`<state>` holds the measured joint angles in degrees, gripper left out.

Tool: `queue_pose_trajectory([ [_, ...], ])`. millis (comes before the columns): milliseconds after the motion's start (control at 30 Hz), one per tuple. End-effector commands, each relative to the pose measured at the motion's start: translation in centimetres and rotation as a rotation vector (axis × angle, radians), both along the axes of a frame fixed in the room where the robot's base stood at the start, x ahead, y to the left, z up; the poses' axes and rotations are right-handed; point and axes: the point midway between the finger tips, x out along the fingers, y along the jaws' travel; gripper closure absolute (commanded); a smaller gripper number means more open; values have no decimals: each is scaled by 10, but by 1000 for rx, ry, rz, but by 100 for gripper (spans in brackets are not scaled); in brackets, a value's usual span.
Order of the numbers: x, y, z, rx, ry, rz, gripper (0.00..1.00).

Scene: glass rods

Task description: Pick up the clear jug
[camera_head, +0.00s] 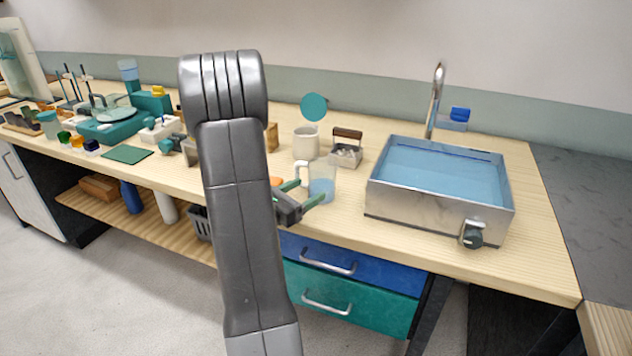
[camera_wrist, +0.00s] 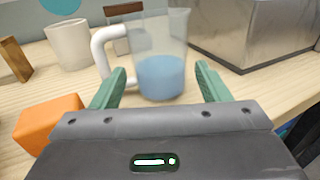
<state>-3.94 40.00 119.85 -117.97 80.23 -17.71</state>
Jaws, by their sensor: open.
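The clear jug (camera_head: 322,185) stands upright on the wooden bench, just left of the metal sink. It is see-through, with a white handle on its left side and blue liquid in its lower part. It also shows in the wrist view (camera_wrist: 162,72). My gripper (camera_head: 307,193) is at the near side of the jug. In the wrist view its green fingers (camera_wrist: 160,82) are apart, with the jug's lower part seen between their tips. I cannot tell whether the fingers touch the jug. The handle is beyond the left finger.
An orange block (camera_wrist: 48,122) lies left of my gripper. A white mug (camera_head: 306,143) and a wooden-handled caddy (camera_head: 346,150) stand behind the jug. The metal sink (camera_head: 410,205) with blue water is to the right. Blue and teal drawers (camera_head: 345,262) are below the bench edge.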

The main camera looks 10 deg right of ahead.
Motion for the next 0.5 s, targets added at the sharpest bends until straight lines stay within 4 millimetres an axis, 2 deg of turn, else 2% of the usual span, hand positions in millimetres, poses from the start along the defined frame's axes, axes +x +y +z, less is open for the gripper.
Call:
queue_pose_trajectory([
  [167, 5, -8, -1, -1, -1, -1, 31],
  [500, 30, -42, -6, 0, 0, -1, 31],
])
